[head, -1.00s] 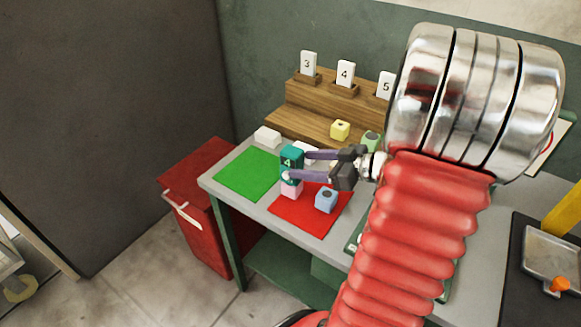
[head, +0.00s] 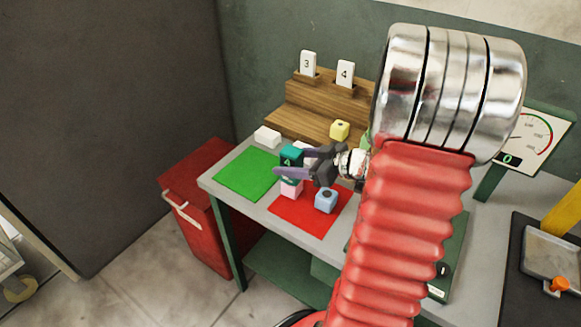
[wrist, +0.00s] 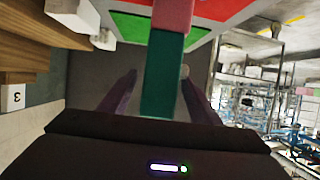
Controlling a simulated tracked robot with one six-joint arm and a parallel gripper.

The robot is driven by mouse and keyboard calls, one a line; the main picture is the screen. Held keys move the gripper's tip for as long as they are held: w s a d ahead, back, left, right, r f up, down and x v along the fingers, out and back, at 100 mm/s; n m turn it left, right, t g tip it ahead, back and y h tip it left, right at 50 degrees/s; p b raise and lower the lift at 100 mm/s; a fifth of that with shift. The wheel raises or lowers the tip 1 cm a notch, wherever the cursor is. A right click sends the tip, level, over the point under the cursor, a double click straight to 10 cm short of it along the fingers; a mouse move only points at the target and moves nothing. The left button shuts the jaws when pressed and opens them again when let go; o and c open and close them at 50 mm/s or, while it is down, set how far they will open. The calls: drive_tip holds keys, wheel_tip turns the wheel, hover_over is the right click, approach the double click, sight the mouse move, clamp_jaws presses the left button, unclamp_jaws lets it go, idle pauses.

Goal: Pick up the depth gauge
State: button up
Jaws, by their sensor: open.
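A teal block with a light "4" (head: 291,153) stands on a pink block (head: 290,190) at the edge of the red mat. No part is labelled as the depth gauge; I cannot tell for sure that this teal piece is it. My gripper (head: 290,163) is open at the teal block, with one purple finger in front of it and the other partly hidden behind. In the wrist view the teal block (wrist: 162,85) stands between the two spread fingers (wrist: 158,78), with the pink block (wrist: 172,14) beyond it. A gap shows beside each finger.
A light blue block (head: 326,200) stands on the red mat (head: 298,222), near my gripper. A green mat (head: 245,175) is clear to the left. A white block (head: 267,137), a yellow block (head: 340,130) and a stepped wooden rack (head: 300,98) stand behind. My arm hides the table's middle.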

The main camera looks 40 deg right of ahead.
idle(0.4)
drive_tip(key=c, duration=1.3)
drive_tip(key=shift+r, duration=0.15)
drive_tip(key=shift+c, duration=0.2)
wheel_tip(320, 180, up, 10)
drive_tip(key=shift+f, duration=0.1)
